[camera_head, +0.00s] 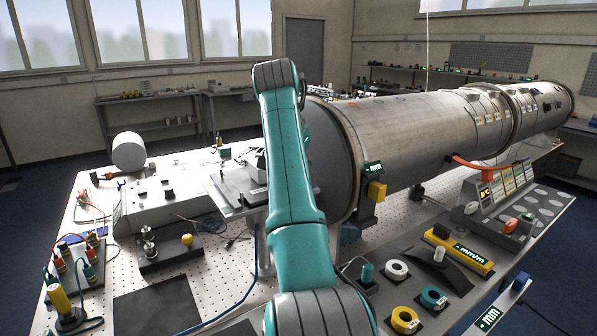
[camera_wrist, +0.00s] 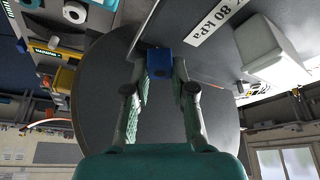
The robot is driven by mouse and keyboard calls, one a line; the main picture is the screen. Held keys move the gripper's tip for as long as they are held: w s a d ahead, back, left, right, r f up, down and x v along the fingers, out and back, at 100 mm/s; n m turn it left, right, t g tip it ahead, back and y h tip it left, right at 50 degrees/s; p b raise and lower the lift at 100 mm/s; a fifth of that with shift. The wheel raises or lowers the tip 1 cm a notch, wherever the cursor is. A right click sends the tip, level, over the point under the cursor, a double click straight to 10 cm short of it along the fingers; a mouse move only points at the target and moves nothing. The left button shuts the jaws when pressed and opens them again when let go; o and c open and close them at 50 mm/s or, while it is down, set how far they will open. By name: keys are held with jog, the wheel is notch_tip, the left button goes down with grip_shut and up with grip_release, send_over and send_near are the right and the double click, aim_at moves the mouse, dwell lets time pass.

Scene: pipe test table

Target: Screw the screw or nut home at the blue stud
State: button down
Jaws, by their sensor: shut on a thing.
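My gripper (camera_wrist: 160,72) shows in the wrist view, with its two fingers closed on the sides of a small blue block-like piece (camera_wrist: 159,60). The piece sits between the fingertips, at the edge of a grey surface. I cannot tell whether this piece is the nut, a screw head or the stud itself, and no thread shows. In the head view my teal arm hides the gripper and whatever is at its tip.
A label reading 80 kPa (camera_wrist: 213,23) and a white box (camera_wrist: 268,50) are near the fingers. A large steel pipe (camera_head: 410,125) lies along the perforated table (camera_head: 225,285). Rolls of tape (camera_head: 404,319) and a dark tray (camera_head: 170,255) stand around my arm.

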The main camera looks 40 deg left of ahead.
dwell(0.3)
jog(key=m+h, duration=0.2)
jog(key=m, duration=0.3)
jog(key=c, duration=0.6)
grip_release()
jog(key=shift+f, duration=0.1)
jog(key=n+y, duration=0.1)
jog(key=n, duration=0.2)
jog(key=n+y, duration=0.1)
jog(key=n, duration=0.2)
jog(key=shift+y, duration=0.3)
